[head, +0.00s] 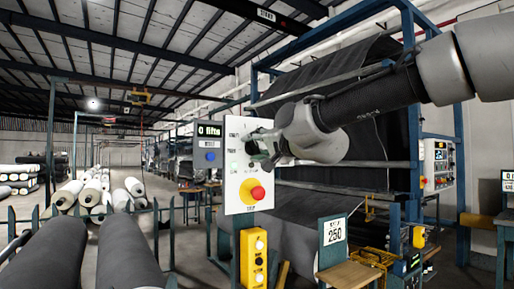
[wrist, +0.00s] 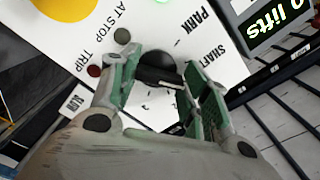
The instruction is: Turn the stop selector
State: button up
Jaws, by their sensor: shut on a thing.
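The stop selector is a black knob (wrist: 155,62) with a pale pointer line, on a white control panel (head: 236,180). In the wrist view it sits between the two green-padded fingers of my gripper (wrist: 162,84), which is shut on it. The panel (wrist: 200,65) carries the words PARK, SHAFT, TRIP and AT STOP there. In the head view my gripper (head: 260,147) reaches the panel's upper part from the right and mostly hides the selector. The pointer's exact setting is hard to read.
A red stop button (head: 257,192) on a yellow disc is below my gripper. A display reading 0 lifts (head: 209,130) with a blue button (head: 210,156) stands left of the panel. A yellow button box (head: 253,258) is below. Grey rolls (head: 125,255) lie at the left.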

jog(key=shift+m, duration=0.8)
jog(key=o, duration=1)
jog(key=v, duration=1.2)
